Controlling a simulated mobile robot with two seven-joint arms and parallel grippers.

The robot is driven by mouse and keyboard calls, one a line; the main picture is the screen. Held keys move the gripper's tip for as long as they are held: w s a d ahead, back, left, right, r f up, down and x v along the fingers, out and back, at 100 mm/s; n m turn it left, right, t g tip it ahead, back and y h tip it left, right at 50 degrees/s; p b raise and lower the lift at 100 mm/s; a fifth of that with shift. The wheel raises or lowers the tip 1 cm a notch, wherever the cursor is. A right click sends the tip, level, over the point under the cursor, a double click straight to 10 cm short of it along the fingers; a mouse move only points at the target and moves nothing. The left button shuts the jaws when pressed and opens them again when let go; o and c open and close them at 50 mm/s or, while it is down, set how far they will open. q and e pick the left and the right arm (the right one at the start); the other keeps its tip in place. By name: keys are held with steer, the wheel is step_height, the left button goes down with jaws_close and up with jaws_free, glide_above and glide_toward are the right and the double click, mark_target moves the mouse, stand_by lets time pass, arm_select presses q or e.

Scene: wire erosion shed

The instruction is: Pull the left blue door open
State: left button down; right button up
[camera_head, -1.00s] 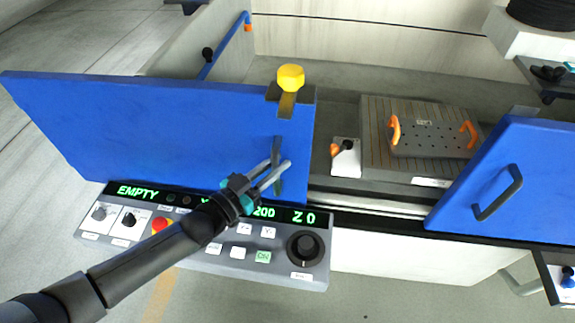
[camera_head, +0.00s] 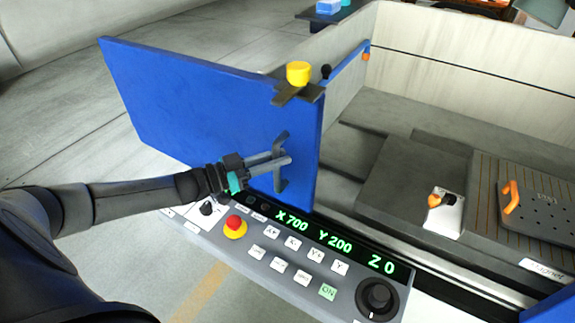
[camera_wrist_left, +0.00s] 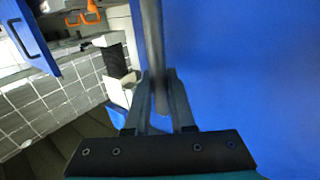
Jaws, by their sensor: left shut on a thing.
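The left blue door (camera_head: 205,115) stands swung out at an angle, with its free edge toward the machine's opening. Its dark bar handle (camera_head: 281,165) is near that edge. My left gripper (camera_head: 284,161) is shut on the handle. In the left wrist view the fingers (camera_wrist_left: 161,105) sit on both sides of the dark bar (camera_wrist_left: 153,40), with the blue door face (camera_wrist_left: 250,70) to the right. The right blue door (camera_head: 552,303) shows only as a corner at the lower right; a blue door with a handle also shows in the left wrist view (camera_wrist_left: 27,35). My right gripper is not seen.
A control panel (camera_head: 300,262) with a red knob (camera_head: 235,227) and green readouts juts out just below the door. A yellow knob (camera_head: 298,73) on a dark bracket tops the door edge. Inside are a grey block (camera_head: 395,190) and a plate with an orange handle (camera_head: 511,197).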

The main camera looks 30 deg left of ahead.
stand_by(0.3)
arm_select(q)
steer(key=c, duration=1.1)
jaws_free()
steer(key=shift+a, duration=0.1)
steer(key=shift+o, duration=0.2)
steer(key=p+v, duration=0.1)
steer(key=v, duration=1.4)
steer(key=shift+p, duration=0.4)
steer(key=shift+f, duration=0.1)
